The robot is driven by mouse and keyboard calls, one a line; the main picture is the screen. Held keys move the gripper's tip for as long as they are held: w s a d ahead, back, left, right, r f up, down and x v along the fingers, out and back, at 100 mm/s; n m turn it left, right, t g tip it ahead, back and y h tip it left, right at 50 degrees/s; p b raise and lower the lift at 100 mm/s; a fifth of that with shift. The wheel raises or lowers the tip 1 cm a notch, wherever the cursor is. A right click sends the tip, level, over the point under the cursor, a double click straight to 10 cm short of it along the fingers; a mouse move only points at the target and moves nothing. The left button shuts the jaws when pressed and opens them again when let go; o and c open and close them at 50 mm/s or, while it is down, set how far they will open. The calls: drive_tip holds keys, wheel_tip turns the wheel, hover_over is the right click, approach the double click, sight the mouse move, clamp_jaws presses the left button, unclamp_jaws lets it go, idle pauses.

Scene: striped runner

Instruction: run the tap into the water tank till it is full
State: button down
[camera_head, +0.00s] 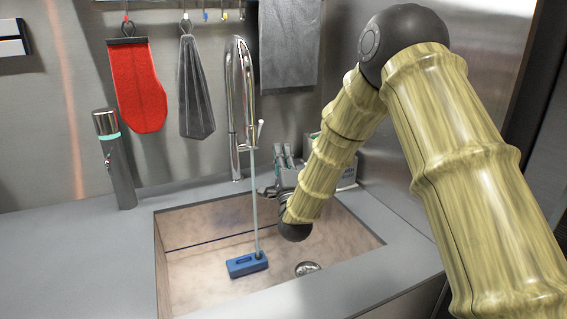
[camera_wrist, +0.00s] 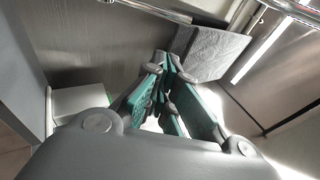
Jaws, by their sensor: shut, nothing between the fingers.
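The tall chrome tap (camera_head: 236,110) stands behind the sink, with a small lever on its right side. A thin, straight, pale stream runs from its spout down to the blue water tank (camera_head: 245,266), which lies on the sink floor. The stream meets the tank at its right end, by a small raised part. I cannot see the water level inside. My gripper (camera_head: 284,152) is to the right of the tap, below the lever and apart from it. In the wrist view its green-padded fingers (camera_wrist: 167,66) are shut and empty.
The sink (camera_head: 190,283) has a drain (camera_head: 307,268) right of the tank. A cylindrical bottle (camera_head: 118,165) stands on the left counter.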

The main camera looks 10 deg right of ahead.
drive_tip(key=w+a+r+p, duration=0.1)
drive_tip(key=w+a+r, duration=0.1)
drive_tip(key=w+r, duration=0.1)
drive_tip(key=shift+w+a+r, duration=0.15)
drive_tip(key=shift+w+a, duration=0.25)
drive_tip(key=shift+w, duration=0.45)
drive_tip(key=shift+w+a+r, duration=0.1)
drive_tip(key=shift+w+a+r, duration=0.2)
drive_tip(key=shift+w+r, duration=0.05)
drive_tip(key=shift+r, duration=0.05)
drive_tip(key=shift+f, duration=0.1)
